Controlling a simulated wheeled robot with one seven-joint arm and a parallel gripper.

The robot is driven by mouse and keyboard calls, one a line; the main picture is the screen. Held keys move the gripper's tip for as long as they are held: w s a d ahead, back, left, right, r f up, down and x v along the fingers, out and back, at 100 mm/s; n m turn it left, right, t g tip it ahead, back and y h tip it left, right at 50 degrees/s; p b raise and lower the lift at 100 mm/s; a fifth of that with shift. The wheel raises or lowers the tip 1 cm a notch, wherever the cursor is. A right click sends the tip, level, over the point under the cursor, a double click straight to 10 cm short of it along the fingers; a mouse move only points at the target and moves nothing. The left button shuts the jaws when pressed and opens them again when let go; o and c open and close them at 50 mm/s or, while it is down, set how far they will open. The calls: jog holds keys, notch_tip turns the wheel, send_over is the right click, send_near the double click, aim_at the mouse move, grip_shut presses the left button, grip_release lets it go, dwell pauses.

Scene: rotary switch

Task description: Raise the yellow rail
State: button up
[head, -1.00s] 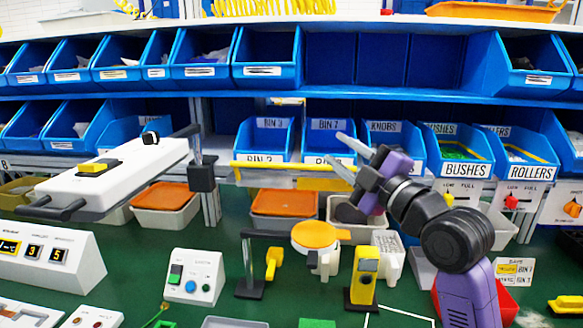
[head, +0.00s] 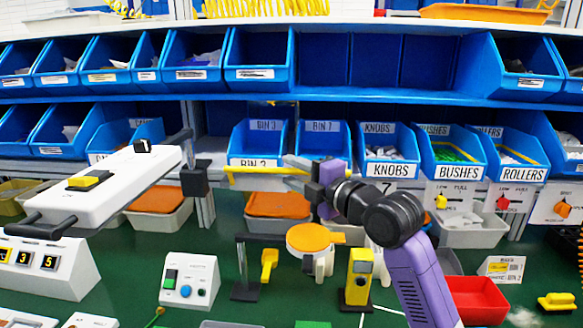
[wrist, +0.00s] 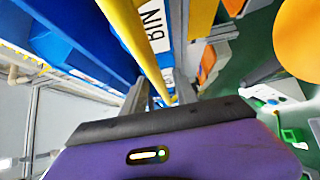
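The yellow rail (head: 250,169) runs level across the front of the lower bins, below the BIN labels. My gripper (head: 296,172) is at the right part of the rail, its fingers pointing left. The fingers look apart, one above and one below the rail. In the wrist view the yellow rail (wrist: 136,32) runs from the top edge down between the grey fingers (wrist: 160,88). Contact with the rail cannot be told.
Blue bins, including KNOBS (head: 390,155) and BUSHES (head: 450,160), stand just behind. A white arm-like fixture (head: 120,182) is at the left. An orange disc on a stand (head: 315,238) and a yellow post (head: 359,275) stand below on the green bench.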

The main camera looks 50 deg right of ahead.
jog(key=shift+w, duration=0.35)
grip_shut()
jog(key=shift+d+r+p, duration=0.1)
jog(key=shift+r+p, duration=0.1)
jog(key=shift+p, duration=0.15)
jog(key=shift+w+d+r+m+g+p, duration=0.25)
jog(key=shift+m+g+p, duration=0.35)
jog(key=shift+p, duration=0.2)
jog(key=shift+d+f+m+y, duration=0.15)
jog(key=shift+f+m+y, duration=0.15)
